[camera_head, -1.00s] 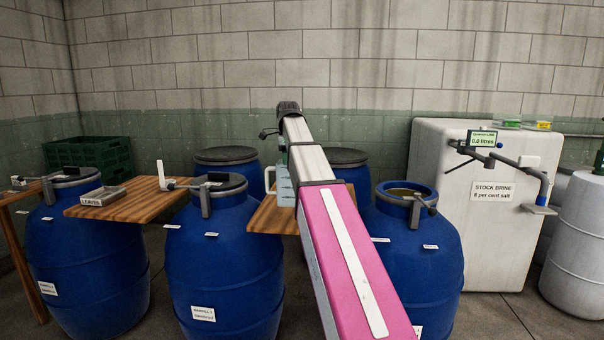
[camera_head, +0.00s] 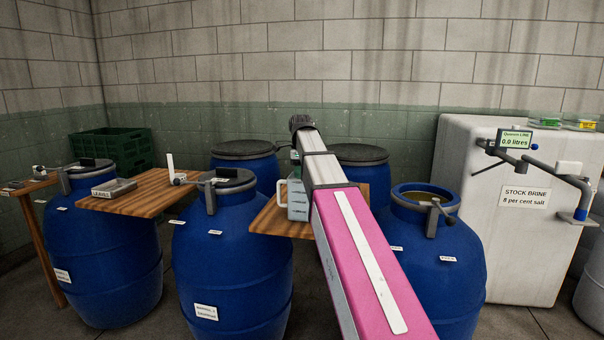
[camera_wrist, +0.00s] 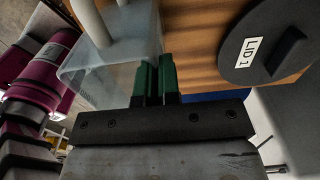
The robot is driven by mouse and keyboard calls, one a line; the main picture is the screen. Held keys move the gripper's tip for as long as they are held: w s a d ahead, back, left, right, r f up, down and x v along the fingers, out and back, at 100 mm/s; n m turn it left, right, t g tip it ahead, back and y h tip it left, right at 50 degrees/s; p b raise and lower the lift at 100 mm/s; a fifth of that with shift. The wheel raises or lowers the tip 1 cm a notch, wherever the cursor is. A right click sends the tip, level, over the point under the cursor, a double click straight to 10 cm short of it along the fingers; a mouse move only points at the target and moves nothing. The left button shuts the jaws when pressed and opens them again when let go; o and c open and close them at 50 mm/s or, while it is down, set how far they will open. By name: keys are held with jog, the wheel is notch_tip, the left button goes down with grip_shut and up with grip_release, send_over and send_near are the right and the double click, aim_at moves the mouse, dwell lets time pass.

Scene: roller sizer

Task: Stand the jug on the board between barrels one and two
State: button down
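The jug (camera_head: 297,203) is clear and pale with a white handle, upright beside the end of my pink and silver arm in the head view. In the wrist view its clear wall (camera_wrist: 100,72) fills the upper left. My gripper (camera_wrist: 157,75) has dark green fingers close together at the jug's edge and appears shut on it. The jug appears over the wooden board (camera_head: 270,224) right of the middle barrel; I cannot tell whether it touches. Another board (camera_head: 150,204) bridges the left barrel (camera_head: 105,250) and middle barrel (camera_head: 232,265).
The left-hand board carries a grey tray marked LEAVES (camera_head: 114,188) and a white upright piece (camera_head: 171,167). A dark disc marked LID 1 (camera_wrist: 275,45) lies on wood in the wrist view. The right barrel (camera_head: 440,275) is open. A white brine tank (camera_head: 480,220) stands at right.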

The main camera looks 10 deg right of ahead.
jog(key=shift+f, duration=0.1)
jog(key=c, duration=1.3)
grip_release()
jog(key=shift+c, duration=0.2)
notch_tip(320, 180, up, 12)
